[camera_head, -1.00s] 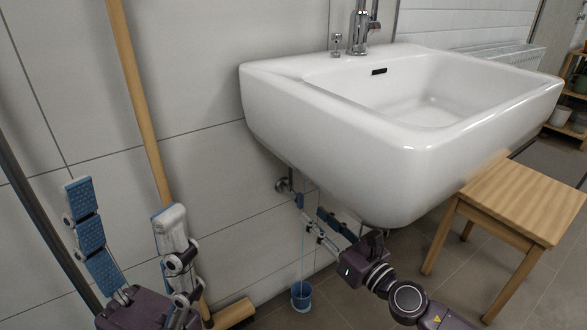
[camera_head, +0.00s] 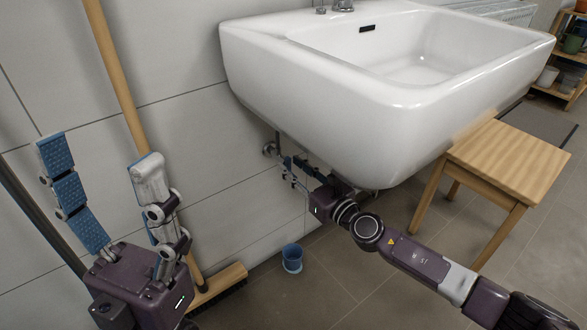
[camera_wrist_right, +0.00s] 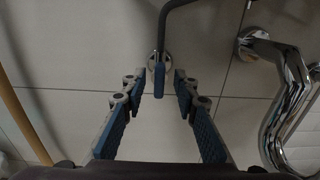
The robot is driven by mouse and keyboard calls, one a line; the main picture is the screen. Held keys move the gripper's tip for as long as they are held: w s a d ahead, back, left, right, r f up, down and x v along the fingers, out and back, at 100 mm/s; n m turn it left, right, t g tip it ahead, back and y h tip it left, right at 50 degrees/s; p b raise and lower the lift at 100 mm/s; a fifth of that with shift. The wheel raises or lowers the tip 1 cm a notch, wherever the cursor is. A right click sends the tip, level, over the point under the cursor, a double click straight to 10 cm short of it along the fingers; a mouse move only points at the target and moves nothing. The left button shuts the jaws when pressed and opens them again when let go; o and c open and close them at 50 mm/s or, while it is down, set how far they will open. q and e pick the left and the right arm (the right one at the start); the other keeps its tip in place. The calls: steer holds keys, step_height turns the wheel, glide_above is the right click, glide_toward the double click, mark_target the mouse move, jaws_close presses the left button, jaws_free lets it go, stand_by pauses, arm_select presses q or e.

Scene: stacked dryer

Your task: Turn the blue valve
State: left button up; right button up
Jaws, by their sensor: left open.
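The blue valve handle (camera_wrist_right: 160,78) shows in the right wrist view, on a chrome fitting at the wall under a dark pipe. My right gripper (camera_wrist_right: 158,88) is open, its two blue-padded fingers on either side of the handle with small gaps; contact is not visible. In the head view my right gripper (camera_head: 294,172) reaches under the sink to the wall fitting (camera_head: 270,149); the handle is hard to make out there. My left gripper (camera_head: 102,157) is open and empty at the left, in front of the wall.
The white sink (camera_head: 300,95) hangs just above my right arm. A blue cup (camera_head: 292,258) stands on the floor below. A broom (camera_head: 122,75) leans at the left. A wooden stool (camera_head: 505,160) stands at the right. Chrome pipes (camera_wrist_right: 285,105) lie right of the gripper.

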jaws_close()
